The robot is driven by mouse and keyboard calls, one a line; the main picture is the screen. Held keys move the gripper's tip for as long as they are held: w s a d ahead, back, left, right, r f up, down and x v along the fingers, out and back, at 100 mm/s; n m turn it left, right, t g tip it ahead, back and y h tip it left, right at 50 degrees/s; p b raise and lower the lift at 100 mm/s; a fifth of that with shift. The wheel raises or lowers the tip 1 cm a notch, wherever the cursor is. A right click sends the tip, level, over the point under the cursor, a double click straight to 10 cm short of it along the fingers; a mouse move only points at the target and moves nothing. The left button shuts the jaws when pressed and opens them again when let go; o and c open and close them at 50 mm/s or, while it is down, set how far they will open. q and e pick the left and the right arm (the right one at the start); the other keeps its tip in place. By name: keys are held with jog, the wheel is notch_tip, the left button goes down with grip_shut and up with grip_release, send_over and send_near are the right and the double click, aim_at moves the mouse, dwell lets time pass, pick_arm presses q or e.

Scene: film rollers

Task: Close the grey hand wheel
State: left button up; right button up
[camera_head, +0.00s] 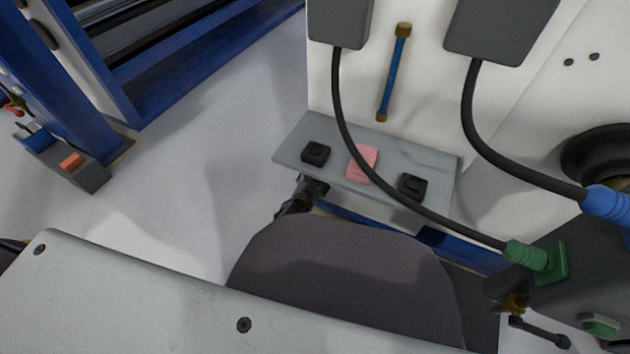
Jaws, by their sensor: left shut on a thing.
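I cannot make out the grey hand wheel in the head view. My left gripper (302,195), dark and small, is at the front left edge of a grey shelf (300,136), close below its top. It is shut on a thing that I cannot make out. A dark rounded shape in the foreground covers the view below it. My right gripper is not in view.
Two black blocks (316,152) (412,186) and a pink block (362,163) are on the shelf. Black cables with green (526,256) and blue (606,203) plugs hang in front of the white panel (425,110). A blue frame (190,75) stands left; floor between is clear.

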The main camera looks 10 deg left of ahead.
pick_arm(q)
jog(key=o, duration=1)
jog(key=shift+v, duration=3.75)
